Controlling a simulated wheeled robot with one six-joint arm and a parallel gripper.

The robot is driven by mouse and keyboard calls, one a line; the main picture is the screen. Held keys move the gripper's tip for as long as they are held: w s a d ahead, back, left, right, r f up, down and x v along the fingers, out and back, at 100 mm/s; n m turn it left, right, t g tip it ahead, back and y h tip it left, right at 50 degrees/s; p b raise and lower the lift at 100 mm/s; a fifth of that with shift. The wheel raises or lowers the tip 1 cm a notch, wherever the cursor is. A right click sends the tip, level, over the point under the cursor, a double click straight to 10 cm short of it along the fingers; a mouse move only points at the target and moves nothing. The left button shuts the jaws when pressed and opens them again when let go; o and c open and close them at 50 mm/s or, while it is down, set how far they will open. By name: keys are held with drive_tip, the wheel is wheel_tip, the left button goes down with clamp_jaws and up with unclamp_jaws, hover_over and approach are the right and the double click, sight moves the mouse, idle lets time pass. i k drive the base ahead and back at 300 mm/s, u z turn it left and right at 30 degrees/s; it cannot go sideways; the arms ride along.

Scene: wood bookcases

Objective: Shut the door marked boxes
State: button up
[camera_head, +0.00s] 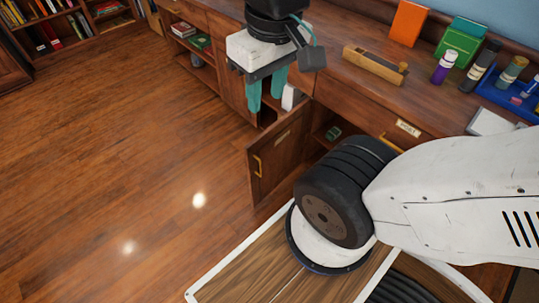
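A wooden cabinet door (281,153) stands swung open below the counter, jutting out over the floor. It has a brass handle (257,166) near its free edge and a small label near its top, too small to read. The dark compartment behind it shows a small green item (333,133). My gripper (267,90) hangs above and a little left of the door, with its two teal fingers pointing down and a gap between them. It holds nothing that I can see. I cannot tell how far the fingers are from the door.
A drawer front (366,110) with a pale label (408,127) and brass handle is above the compartment. The counter holds a wooden block (375,66), orange (408,22) and green (459,42) boxes, bottles and a blue tray (510,98). The floor at left is clear. My arm covers the lower right.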

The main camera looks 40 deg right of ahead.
sight(273, 155)
drive_tip(key=z, duration=0.45)
drive_tip(key=i, duration=0.55)
drive_tip(key=z, duration=0.55)
drive_tip(key=k, duration=0.4)
drive_tip(key=z, duration=0.15)
